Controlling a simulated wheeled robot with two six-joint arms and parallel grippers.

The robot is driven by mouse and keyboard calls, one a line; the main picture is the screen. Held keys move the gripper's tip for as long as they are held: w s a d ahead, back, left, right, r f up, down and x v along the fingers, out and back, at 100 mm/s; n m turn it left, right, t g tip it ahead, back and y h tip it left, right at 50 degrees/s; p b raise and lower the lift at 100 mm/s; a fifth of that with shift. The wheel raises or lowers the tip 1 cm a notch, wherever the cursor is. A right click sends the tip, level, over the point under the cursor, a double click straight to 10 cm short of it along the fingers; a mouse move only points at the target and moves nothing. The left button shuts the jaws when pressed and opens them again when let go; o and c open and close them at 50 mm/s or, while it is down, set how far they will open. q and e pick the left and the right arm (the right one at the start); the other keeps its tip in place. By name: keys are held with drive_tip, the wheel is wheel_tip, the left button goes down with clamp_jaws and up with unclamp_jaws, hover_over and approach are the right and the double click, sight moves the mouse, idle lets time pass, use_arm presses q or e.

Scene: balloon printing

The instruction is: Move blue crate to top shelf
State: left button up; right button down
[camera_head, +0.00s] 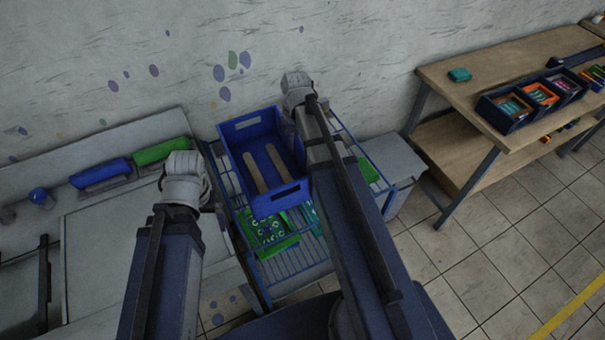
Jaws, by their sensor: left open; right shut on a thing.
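The blue crate (280,199) is in the middle of the view, over the left part of a blue wire rack. Two tan strips show inside it. I cannot tell whether its base touches the rack's shelf (297,267) or hangs above it. My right gripper (295,82) is at the crate's far right side, shut on it; its fingers are mostly hidden by the wrist. My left gripper (184,161) is open and empty, left of the crate and apart from it.
Green packs (267,232) lie on the rack below the crate. A grey worktop with a blue-handled tool (100,173) and a green-handled one (160,152) is at left. A wooden bench (480,90) with small boxes stands at right. A wall is close behind.

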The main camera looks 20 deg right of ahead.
sight(295, 162)
use_arm(q)
drive_tip(key=shift+f+b, duration=5.05)
drive_tip(key=shift+f, duration=0.1)
use_arm(e)
drive_tip(key=shift+f, duration=5.1)
use_arm(q)
drive_tip(key=shift+r, duration=0.1)
use_arm(e)
drive_tip(key=shift+r, duration=0.1)
drive_tip(key=c, duration=1.4)
unclamp_jaws()
drive_tip(key=o, duration=0.5)
